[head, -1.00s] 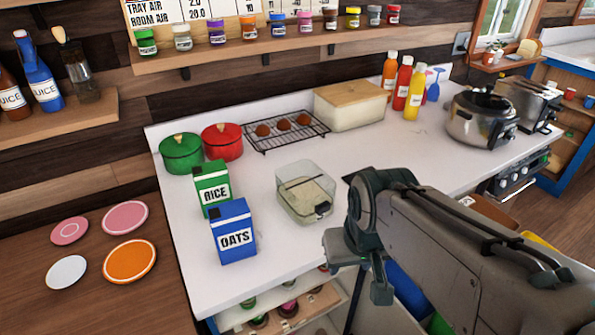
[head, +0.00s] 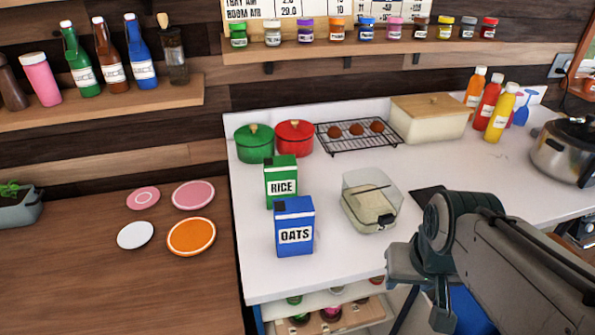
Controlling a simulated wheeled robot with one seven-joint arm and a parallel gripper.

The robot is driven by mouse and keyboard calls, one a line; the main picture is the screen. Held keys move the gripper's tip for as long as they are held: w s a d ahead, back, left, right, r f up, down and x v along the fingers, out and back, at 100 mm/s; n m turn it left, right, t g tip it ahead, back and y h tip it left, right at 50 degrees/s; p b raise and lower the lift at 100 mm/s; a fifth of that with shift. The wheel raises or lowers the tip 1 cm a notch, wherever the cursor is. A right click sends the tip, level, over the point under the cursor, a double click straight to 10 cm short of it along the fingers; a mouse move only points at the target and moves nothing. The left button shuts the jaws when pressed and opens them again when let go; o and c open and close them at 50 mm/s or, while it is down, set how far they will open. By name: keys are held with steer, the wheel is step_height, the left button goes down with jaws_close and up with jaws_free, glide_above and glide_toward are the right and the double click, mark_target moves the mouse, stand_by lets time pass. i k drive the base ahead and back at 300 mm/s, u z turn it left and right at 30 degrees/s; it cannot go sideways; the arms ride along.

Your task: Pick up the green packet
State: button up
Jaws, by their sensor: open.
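The green packet (head: 281,181), labelled RICE, stands upright on the white counter. The blue OATS packet (head: 294,226) stands just in front of it and hides its lower right part. My gripper (head: 422,300) is at the lower right, in front of the counter's front edge, apart from both packets. Its jaws are open, and nothing shows between them.
A clear container (head: 370,201) stands right of the packets. Green (head: 255,144) and red (head: 294,139) pots and a wire rack (head: 357,135) stand behind. Plates (head: 191,237) lie on the wooden surface at left. The counter's (head: 262,268) front left is bare.

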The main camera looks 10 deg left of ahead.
mark_target(280, 172)
steer(key=u, duration=0.5)
steer(key=k, duration=0.65)
steer(key=u, duration=0.9)
steer(key=i, duration=1.2)
steer(key=z, duration=0.25)
